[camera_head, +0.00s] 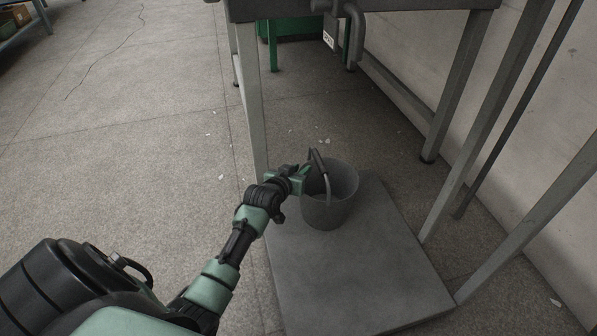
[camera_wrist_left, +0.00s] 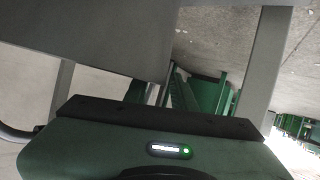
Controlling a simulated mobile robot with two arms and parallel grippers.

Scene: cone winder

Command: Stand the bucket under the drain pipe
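The grey metal bucket (camera_head: 335,210) is upright at the far end of a low grey slab. I cannot tell whether its base touches the slab. Its bail handle is raised, with a dark grip (camera_head: 317,159). My left gripper (camera_head: 308,175) is at the bucket's left side, against the handle; its fingers are too small and dark to tell open from shut. The grey drain pipe (camera_head: 357,42) hangs under the machine, beyond the bucket, beside a white label. The left wrist view shows neither bucket nor fingertips. My right gripper is out of view.
The slab (camera_head: 350,275) lies between steel legs (camera_head: 250,100) of the machine frame (camera_head: 400,5). More posts (camera_head: 490,130) and a wall stand on the right. Green machine parts (camera_head: 292,30) are behind. The floor (camera_head: 130,130) at left is mostly clear.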

